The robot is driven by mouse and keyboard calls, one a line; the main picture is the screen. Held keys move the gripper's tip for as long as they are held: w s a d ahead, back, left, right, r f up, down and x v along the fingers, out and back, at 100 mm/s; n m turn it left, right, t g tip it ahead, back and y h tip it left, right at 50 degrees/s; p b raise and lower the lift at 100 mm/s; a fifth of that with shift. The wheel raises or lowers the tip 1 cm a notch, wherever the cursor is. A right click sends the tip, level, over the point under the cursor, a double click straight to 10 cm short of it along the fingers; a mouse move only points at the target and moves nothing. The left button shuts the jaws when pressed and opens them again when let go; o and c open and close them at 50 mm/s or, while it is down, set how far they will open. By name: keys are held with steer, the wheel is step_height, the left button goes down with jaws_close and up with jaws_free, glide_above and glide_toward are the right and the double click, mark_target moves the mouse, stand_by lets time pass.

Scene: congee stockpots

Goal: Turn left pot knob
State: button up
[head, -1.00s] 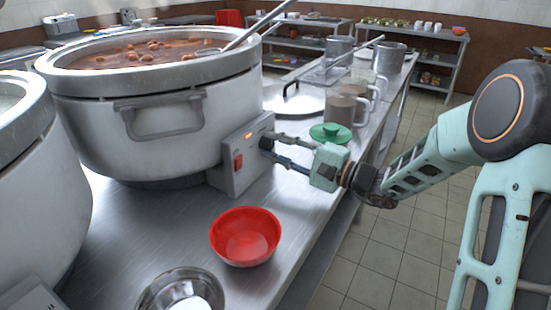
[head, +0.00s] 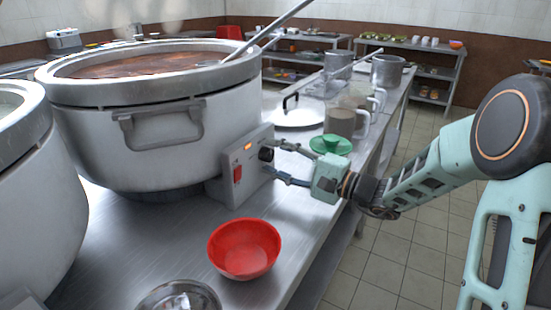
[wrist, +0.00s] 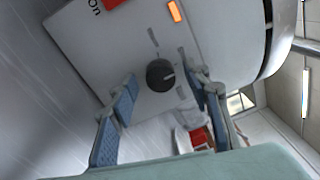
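The pot knob (head: 266,154) is a dark round dial on the grey control box (head: 236,190) of the large steel pot (head: 150,150). In the wrist view the knob (wrist: 160,75) shows a small pale pointer mark towards the picture's right. My gripper (head: 275,158) is open at the knob, one finger above it and one below in the head view. In the wrist view my gripper (wrist: 161,82) has its blue-padded fingers on either side of the knob, with gaps; I see no contact. An orange light (head: 248,146) glows above a red switch (head: 237,174).
A red bowl (head: 244,250) and a metal bowl (head: 178,297) stand on the steel counter in front. A second pot (head: 30,200) stands left.

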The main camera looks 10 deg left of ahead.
steer(key=v, duration=1.2)
steer(key=shift+f, duration=0.1)
